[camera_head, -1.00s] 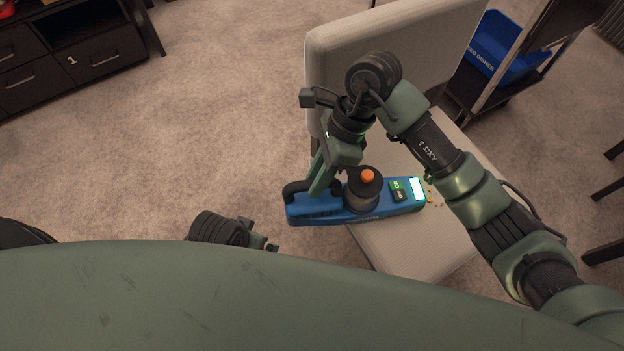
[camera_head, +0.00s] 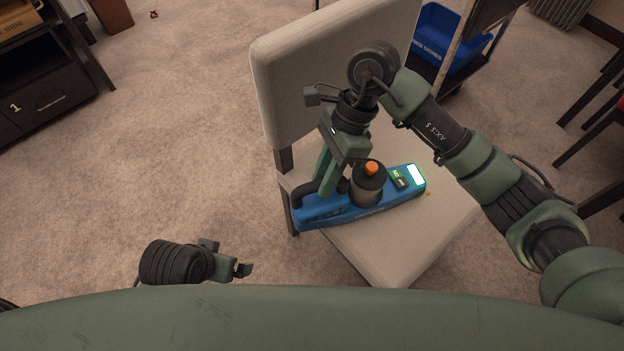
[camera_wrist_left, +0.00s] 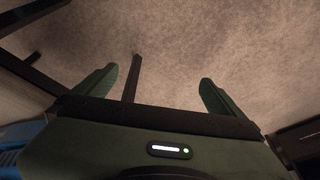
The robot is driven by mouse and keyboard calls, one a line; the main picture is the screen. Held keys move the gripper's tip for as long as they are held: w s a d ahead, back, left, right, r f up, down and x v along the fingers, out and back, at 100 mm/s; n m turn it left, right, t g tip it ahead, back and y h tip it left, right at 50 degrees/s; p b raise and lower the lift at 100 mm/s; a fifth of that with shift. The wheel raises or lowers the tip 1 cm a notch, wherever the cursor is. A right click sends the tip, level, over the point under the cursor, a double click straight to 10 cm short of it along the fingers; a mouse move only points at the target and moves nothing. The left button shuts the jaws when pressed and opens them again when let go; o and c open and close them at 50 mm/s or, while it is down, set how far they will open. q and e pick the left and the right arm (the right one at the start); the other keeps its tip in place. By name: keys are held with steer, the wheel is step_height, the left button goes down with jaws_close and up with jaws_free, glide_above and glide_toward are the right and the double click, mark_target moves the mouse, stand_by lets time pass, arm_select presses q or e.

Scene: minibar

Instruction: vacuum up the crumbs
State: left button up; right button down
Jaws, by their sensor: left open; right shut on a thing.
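A blue handheld vacuum (camera_head: 345,212) with a black canister and an orange button lies over the seat of a beige chair (camera_head: 400,245). My right gripper (camera_head: 322,190) is shut on the vacuum's black handle. The vacuum's lit white nozzle end points right. A small orange crumb (camera_head: 428,193) shows on the seat just beside the nozzle; any others are hidden by the vacuum or my arm. My left gripper (camera_head: 243,268) is open and empty, low over the floor left of the chair. Its open fingers (camera_wrist_left: 160,95) also show in the left wrist view, above bare carpet.
The chair's backrest (camera_head: 325,70) rises behind the vacuum. A cart with a blue bin (camera_head: 445,42) stands behind the chair. A dark drawer cabinet (camera_head: 45,100) is at the left, and dark furniture legs (camera_head: 590,140) are at the right.

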mark_target(358, 174)
steer(key=shift+w+d+b, duration=0.15)
steer(key=shift+w+d, duration=0.1)
steer(key=shift+d, duration=0.3)
steer(key=shift+w+d+b, duration=0.15)
steer(key=shift+w+d, duration=0.05)
steer(key=shift+d, duration=0.35)
steer(key=shift+w+d+b, duration=0.2)
steer(key=shift+w+d, duration=0.05)
steer(key=shift+d, duration=0.4)
steer(key=shift+w+d+b, duration=0.2)
steer(key=shift+w+d, duration=0.05)
steer(key=shift+d, duration=0.4)
steer(key=shift+w+d+b, duration=0.2)
steer(key=shift+w+d, duration=0.05)
steer(key=shift+d, duration=0.3)
steer(key=shift+w+d+b, duration=0.2)
steer(key=shift+d, duration=0.35)
steer(key=shift+r+p, duration=0.65)
steer(key=shift+r, duration=1.05)
steer(key=shift+d+r+p, duration=0.1)
steer(key=shift+r+p, duration=0.45)
steer(key=shift+r, duration=0.15)
arm_select(q)
steer(key=shift+p+x, duration=0.35)
steer(key=shift+x, duration=0.95)
arm_select(e)
steer(key=shift+r, duration=0.85)
arm_select(q)
steer(key=shift+s+d, duration=0.1)
